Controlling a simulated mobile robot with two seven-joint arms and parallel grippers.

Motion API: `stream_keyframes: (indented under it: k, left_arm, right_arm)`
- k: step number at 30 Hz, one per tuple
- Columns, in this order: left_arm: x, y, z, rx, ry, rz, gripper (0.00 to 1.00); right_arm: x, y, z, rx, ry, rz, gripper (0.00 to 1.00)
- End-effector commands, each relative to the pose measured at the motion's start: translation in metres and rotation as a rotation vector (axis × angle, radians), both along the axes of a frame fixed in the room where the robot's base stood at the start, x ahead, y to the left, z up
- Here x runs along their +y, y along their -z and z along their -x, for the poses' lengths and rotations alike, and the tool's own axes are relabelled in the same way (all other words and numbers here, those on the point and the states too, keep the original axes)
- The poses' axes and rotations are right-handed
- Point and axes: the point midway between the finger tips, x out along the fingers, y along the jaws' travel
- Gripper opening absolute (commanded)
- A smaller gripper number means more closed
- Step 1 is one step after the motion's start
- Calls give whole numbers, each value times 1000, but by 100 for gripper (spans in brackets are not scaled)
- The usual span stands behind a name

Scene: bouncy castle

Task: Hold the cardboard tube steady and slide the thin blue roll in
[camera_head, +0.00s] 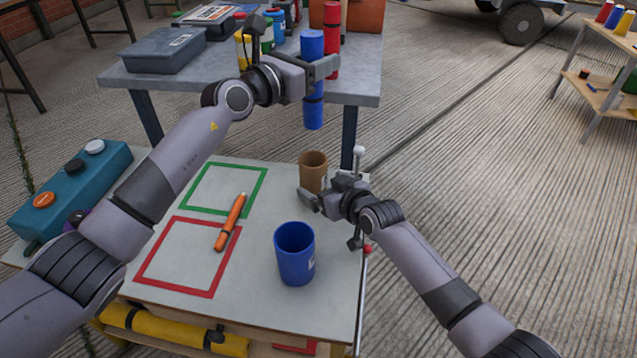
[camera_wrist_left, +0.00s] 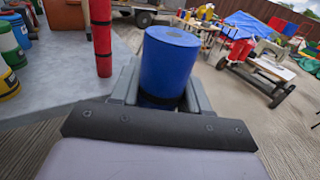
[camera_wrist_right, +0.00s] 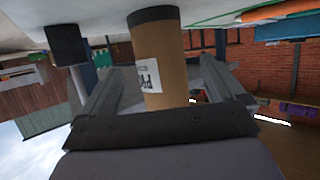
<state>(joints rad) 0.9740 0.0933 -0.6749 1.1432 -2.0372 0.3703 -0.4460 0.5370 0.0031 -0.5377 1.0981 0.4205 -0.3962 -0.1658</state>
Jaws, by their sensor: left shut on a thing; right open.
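The thin blue roll (camera_head: 313,110) hangs upright in my left gripper (camera_head: 322,70), which is shut around it above the table. The roll's top end also shows between the fingers in the left wrist view (camera_wrist_left: 169,65). The brown cardboard tube (camera_head: 313,172) stands upright on the near table, below the roll and apart from it. My right gripper (camera_head: 318,200) is open at the tube's near side. In the right wrist view the tube (camera_wrist_right: 165,75), with a white label, stands between the spread fingers (camera_wrist_right: 160,90). Whether a finger touches it I cannot tell.
A blue cup (camera_head: 296,262) and an orange marker (camera_head: 231,220) are on the near table, with green (camera_head: 262,180) and red outlined squares (camera_head: 150,262). A teal box (camera_head: 75,185) is at left. A red roll (camera_head: 331,40) stands on the grey table (camera_head: 350,88) behind.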

Motion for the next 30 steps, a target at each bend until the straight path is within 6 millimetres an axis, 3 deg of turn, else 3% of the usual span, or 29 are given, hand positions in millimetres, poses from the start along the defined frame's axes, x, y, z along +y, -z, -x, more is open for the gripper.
stream_keyframes:
  k: [12,26,30]
  left_arm:
    - [0,-1,0,-1,0,1,12]
    - [0,-1,0,-1,0,1,12]
    - [0,-1,0,-1,0,1,12]
  right_arm:
    - [14,10,-21,1,-2,0,96]
    - [15,11,-24,0,0,0,96]
    - [14,12,-24,0,0,0,50]
